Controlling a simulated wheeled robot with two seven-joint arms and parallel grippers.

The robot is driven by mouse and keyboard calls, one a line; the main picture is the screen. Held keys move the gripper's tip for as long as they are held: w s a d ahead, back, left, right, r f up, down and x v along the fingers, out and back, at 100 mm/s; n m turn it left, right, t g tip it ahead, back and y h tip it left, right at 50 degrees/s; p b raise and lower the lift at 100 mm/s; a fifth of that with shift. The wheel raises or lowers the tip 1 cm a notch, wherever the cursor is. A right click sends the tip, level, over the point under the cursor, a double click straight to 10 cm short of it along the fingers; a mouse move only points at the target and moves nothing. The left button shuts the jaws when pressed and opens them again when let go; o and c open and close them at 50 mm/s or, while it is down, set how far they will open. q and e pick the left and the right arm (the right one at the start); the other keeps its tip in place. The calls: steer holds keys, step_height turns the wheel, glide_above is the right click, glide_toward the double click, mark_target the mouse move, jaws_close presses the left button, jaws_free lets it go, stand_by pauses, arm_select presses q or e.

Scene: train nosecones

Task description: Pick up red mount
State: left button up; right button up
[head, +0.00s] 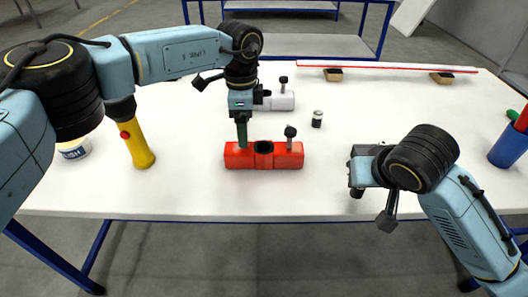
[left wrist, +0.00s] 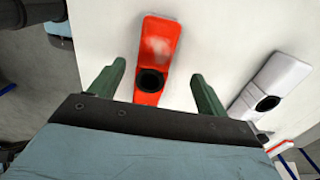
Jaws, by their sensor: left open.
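The red mount (head: 264,161) lies on the white table, a long block with a dark round hole in its middle and a dark knob standing near its right end. My left gripper (head: 242,142) points down at the mount's left part. In the left wrist view the red mount (left wrist: 157,55) lies between the two green fingers of my open left gripper (left wrist: 155,88), with its dark hole near the gripper; a gap shows on each side. My right gripper (head: 357,178) hangs over the table's front right part, its fingers mostly hidden by its wrist.
A white mount (head: 281,101) lies behind the red one; it also shows in the left wrist view (left wrist: 272,88). A small dark-and-white cylinder (head: 317,119), a yellow flashlight (head: 138,148), a white tub (head: 74,150) and a blue cup (head: 509,147) stand on the table (head: 200,190).

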mark_target(247, 151)
arm_select(q)
step_height(247, 151, down, 3)
steer(key=f, duration=0.5)
steer(key=shift+s+d+f+b, duration=0.1)
steer(key=shift+s+d+b, duration=0.15)
steer(key=shift+s+b, duration=0.15)
steer(key=shift+w, duration=0.1)
steer(key=c, duration=1.2)
